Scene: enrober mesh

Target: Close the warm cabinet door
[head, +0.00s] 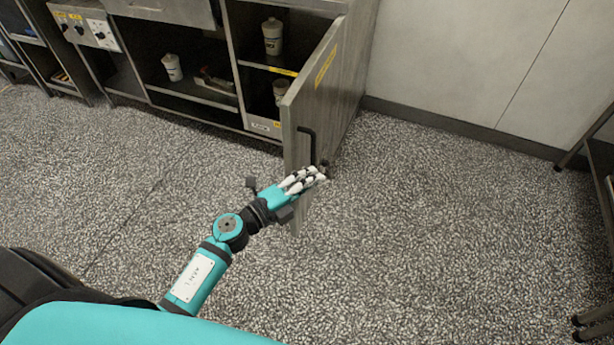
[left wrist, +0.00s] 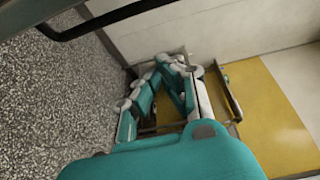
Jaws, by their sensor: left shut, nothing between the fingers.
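The warm cabinet door (head: 318,95) is grey and stands open, swung out from the right side of its cabinet. A dark bar handle (head: 312,143) is on its outer face near the free edge. My left gripper (head: 318,174) is shut and empty at the door's lower free end, just below the handle; I cannot tell whether it touches the door. In the left wrist view my left gripper (left wrist: 172,66) shows with its fingers together, and a dark bar, probably the handle (left wrist: 115,14), crosses the top. My right gripper is not in view.
More open shelving (head: 195,90) runs to the left. The speckled floor (head: 420,240) right of the door is clear. A dark-legged table (head: 602,165) stands at the right edge.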

